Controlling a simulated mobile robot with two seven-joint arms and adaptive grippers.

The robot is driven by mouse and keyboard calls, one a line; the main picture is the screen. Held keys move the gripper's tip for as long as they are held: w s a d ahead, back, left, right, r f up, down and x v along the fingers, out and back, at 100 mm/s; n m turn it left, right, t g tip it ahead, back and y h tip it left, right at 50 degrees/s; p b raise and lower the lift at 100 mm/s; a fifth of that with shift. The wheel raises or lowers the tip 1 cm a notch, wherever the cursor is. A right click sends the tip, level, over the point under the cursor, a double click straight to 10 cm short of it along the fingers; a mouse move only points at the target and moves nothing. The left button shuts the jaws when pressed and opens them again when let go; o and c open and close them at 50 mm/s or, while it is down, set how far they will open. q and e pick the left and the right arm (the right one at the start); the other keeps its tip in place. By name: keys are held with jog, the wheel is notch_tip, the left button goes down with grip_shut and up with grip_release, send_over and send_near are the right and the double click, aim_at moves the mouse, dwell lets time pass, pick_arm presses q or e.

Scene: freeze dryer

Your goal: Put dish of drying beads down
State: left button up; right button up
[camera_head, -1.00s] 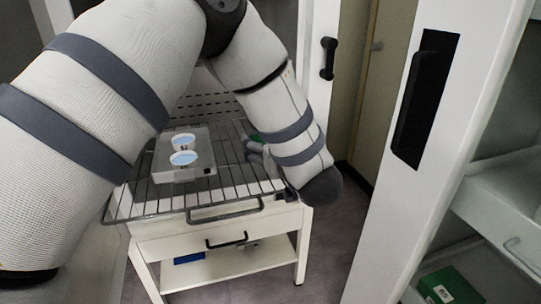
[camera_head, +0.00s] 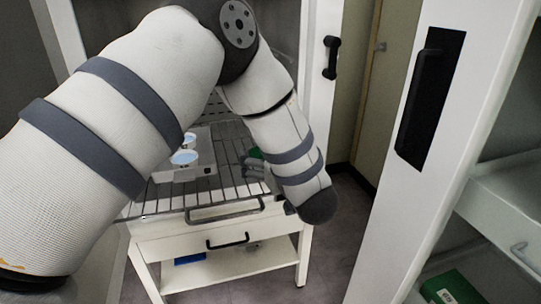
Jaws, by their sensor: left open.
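Two small round white dishes with pale blue contents sit on a pale flat tray on the wire rack. The nearer dish (camera_head: 184,157) shows fully; the farther dish (camera_head: 189,138) is partly covered by my left arm. I cannot tell which holds drying beads. My left gripper (camera_head: 252,166) is at the rack's right part, to the right of the dishes and apart from them. It is open and mostly hidden behind my left forearm. A small green thing (camera_head: 256,153) shows beside its fingers. My right gripper is not in view.
The wire rack (camera_head: 222,190) lies on a white cart (camera_head: 270,222) with a drawer and lower shelf. Open white doors with black handles (camera_head: 331,58) stand to the right. A green box (camera_head: 452,287) sits in the right cabinet.

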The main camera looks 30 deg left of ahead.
pick_arm(q)
jog(key=shift+r, duration=0.25)
jog(key=p+v, duration=0.1)
jog(key=v, duration=1.1)
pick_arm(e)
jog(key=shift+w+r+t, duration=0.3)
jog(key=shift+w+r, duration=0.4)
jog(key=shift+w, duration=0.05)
pick_arm(q)
jog(key=shift+f, duration=0.1)
